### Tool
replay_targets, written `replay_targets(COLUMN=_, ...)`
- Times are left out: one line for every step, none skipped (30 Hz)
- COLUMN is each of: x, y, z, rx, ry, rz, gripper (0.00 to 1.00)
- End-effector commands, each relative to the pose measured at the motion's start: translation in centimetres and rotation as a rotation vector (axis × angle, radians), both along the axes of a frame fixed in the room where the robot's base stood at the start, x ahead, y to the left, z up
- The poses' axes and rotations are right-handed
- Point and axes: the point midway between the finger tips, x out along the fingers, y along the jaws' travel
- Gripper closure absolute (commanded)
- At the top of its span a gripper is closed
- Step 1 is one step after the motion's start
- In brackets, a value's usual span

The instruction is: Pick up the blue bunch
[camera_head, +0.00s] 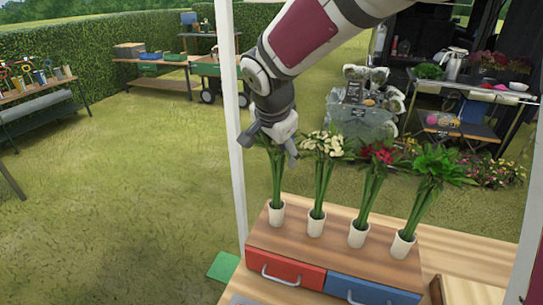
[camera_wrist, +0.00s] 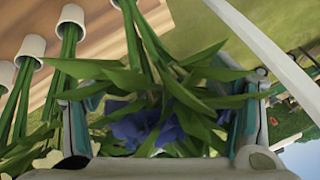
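The blue bunch stands in a white pot (camera_head: 276,210) at the left end of a row on a wooden drawer box. In the head view its green stems (camera_head: 277,175) show below my gripper (camera_head: 275,142), which hides the blossoms. In the wrist view the blue flowers (camera_wrist: 145,127) and long green leaves lie between my two fingers (camera_wrist: 165,110). The fingers are wide apart, one on each side of the bunch, so my gripper is open. Leaves cover parts of both fingers. The pot is mostly cut off at the top of the wrist view.
White (camera_head: 323,144), red (camera_head: 378,153) and leafy green (camera_head: 440,165) bunches stand in pots to the right, the white one close by. The box has a red drawer (camera_head: 285,270) and a blue drawer (camera_head: 365,291). A white post (camera_head: 233,130) rises just left of my gripper.

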Motion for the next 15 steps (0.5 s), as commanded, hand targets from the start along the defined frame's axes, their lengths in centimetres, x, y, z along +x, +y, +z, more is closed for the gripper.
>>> replay_targets(x=0.00, y=0.00, z=0.01, rx=0.000, ry=0.000, rz=0.000, gripper=0.33)
replay_targets(x=-0.02, y=0.01, z=0.01, rx=0.000, ry=0.000, rz=0.000, gripper=0.40)
replay_targets(x=-0.01, y=0.00, z=0.02, rx=0.000, ry=0.000, rz=0.000, gripper=0.49)
replay_targets(x=-0.02, y=0.01, z=0.01, rx=0.000, ry=0.000, rz=0.000, gripper=0.55)
replay_targets(x=-0.02, y=0.01, z=0.01, rx=0.000, ry=0.000, rz=0.000, gripper=0.62)
replay_targets(x=-0.02, y=0.01, z=0.01, rx=0.000, ry=0.000, rz=0.000, gripper=0.71)
replay_targets(x=-0.02, y=0.01, z=0.01, rx=0.000, ry=0.000, rz=0.000, gripper=0.78)
replay_targets(x=-0.02, y=0.02, z=0.01, rx=0.000, ry=0.000, rz=0.000, gripper=0.85)
replay_targets(x=-0.02, y=0.02, z=0.01, rx=0.000, ry=0.000, rz=0.000, gripper=0.94)
replay_targets(x=-0.02, y=0.02, z=0.03, rx=0.000, ry=0.000, rz=0.000, gripper=0.94)
replay_targets(x=-0.01, y=0.02, z=0.04, rx=0.000, ry=0.000, rz=0.000, gripper=0.94)
replay_targets(x=-0.01, y=0.02, z=0.04, rx=0.000, ry=0.000, rz=0.000, gripper=0.94)
replay_targets(x=-0.02, y=0.02, z=0.03, rx=0.000, ry=0.000, rz=0.000, gripper=0.94)
replay_targets(x=-0.02, y=0.02, z=0.03, rx=0.000, ry=0.000, rz=0.000, gripper=0.94)
replay_targets(x=-0.01, y=0.02, z=0.04, rx=0.000, ry=0.000, rz=0.000, gripper=0.94)
